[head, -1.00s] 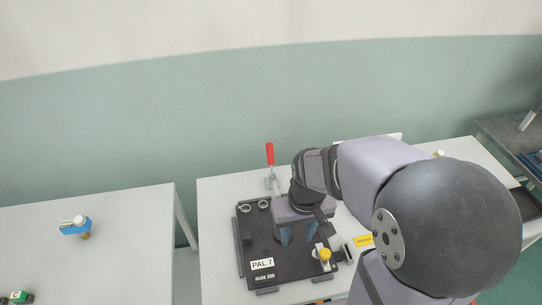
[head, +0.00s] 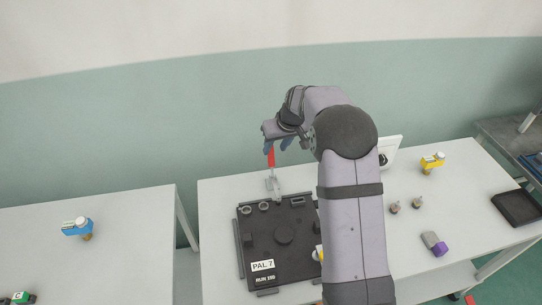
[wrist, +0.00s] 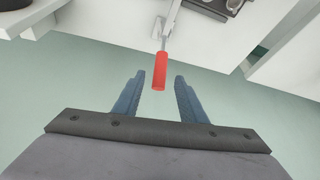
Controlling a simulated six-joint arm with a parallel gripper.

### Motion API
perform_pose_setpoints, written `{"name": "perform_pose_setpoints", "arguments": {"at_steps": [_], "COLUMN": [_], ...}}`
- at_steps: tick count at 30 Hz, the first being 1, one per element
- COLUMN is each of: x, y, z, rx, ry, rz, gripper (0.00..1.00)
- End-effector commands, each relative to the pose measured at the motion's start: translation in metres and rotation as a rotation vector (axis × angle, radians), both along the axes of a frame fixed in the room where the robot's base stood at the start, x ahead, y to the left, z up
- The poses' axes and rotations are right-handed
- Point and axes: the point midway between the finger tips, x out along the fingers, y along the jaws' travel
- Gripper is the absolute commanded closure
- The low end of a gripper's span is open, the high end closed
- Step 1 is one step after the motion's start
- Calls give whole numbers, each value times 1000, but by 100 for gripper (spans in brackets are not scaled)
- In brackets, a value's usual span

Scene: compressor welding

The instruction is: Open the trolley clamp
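The trolley clamp (head: 273,184) stands at the back edge of the middle table, its red handle (head: 271,158) pointing up. The handle also shows in the wrist view (wrist: 160,71), with the clamp's metal arm running up behind it. My gripper (head: 279,147) is at the top of the handle in the head view. In the wrist view my gripper (wrist: 158,88) is open, its two blue fingers apart on either side of the handle's end. Clear gaps show between handle and fingers, so nothing is held.
A black pallet plate (head: 246,213) labelled PAL 7 lies in front of the clamp. My arm hides its right side. To the right are a yellow part (head: 431,163), small grey pieces, a purple-grey block (head: 436,244) and a black tray (head: 516,207). A blue part (head: 76,228) stands on the left table.

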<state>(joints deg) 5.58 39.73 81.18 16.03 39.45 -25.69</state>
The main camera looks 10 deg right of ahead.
Motion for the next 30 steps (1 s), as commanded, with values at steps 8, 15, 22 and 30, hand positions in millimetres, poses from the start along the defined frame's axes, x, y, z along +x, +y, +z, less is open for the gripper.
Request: {"name": "perform_pose_setpoints", "arguments": {"at_steps": [8,15,22,30], "x": [5,15,23,26], "y": [3,7,10,11], "z": [-13,-40,-59,-67], "rx": [1,1,0,0], "ry": [4,4,3,1], "rz": [0,0,1,-1], "gripper": [62,62,62,62]}}
